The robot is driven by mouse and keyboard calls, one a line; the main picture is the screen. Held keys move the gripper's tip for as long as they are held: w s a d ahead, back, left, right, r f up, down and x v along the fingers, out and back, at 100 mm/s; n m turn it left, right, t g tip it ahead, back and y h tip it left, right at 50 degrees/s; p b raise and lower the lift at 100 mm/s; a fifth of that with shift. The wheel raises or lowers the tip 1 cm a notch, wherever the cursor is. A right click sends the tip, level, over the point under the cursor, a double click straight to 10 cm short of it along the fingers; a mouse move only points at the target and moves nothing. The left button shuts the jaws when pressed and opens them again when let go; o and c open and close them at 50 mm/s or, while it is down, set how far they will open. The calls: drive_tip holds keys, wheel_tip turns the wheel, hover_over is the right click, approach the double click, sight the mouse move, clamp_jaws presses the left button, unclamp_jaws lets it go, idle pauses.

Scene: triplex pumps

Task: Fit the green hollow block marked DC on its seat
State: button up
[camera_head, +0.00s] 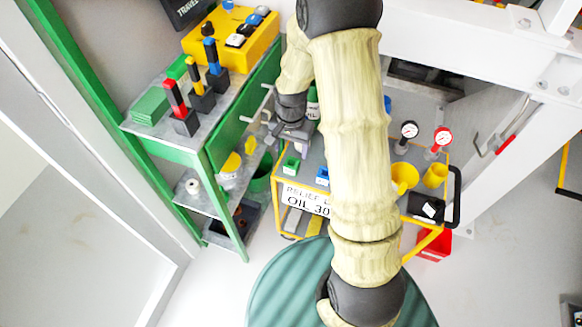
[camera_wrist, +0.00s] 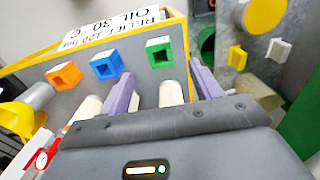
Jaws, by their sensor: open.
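The green hollow block (camera_wrist: 159,52) stands on the grey top of the cart in the wrist view, its square opening showing. It also shows in the head view (camera_head: 290,165), just below my gripper (camera_head: 300,144). No DC mark can be read. My gripper (camera_wrist: 163,72) is open, with its two purple-grey fingers apart and nothing held. In the wrist view the green block lies ahead of the fingertips, between them in the picture, apart from both. Two cream cylinders (camera_wrist: 171,94) show near the fingers. I cannot tell which thing is the seat.
A blue hollow block (camera_wrist: 107,66) and an orange one (camera_wrist: 64,75) stand left of the green block. The cart's yellow edge carries an OIL 30 sign (camera_head: 305,198). A green bench (camera_head: 205,110) stands left. Gauges (camera_head: 409,130) and yellow cups (camera_head: 404,177) are right of my arm.

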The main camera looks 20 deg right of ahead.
hover_over(292, 164)
drive_tip(key=s, duration=0.1)
drive_tip(key=f, duration=0.4)
drive_tip(key=shift+s+a+f+b, duration=0.1)
drive_tip(key=shift+a+f+b, duration=0.1)
drive_tip(key=shift+a+b, duration=0.15)
drive_tip(key=shift+w+d+f+b, duration=0.1)
drive_tip(key=shift+f+b, duration=0.15)
drive_tip(key=shift+f, duration=1.05)
drive_tip(key=shift+w+d+f+b, duration=0.1)
drive_tip(key=shift+f+b, duration=0.15)
drive_tip(key=shift+f, duration=1.05)
drive_tip(key=c, duration=1.2)
drive_tip(key=shift+r, duration=0.15)
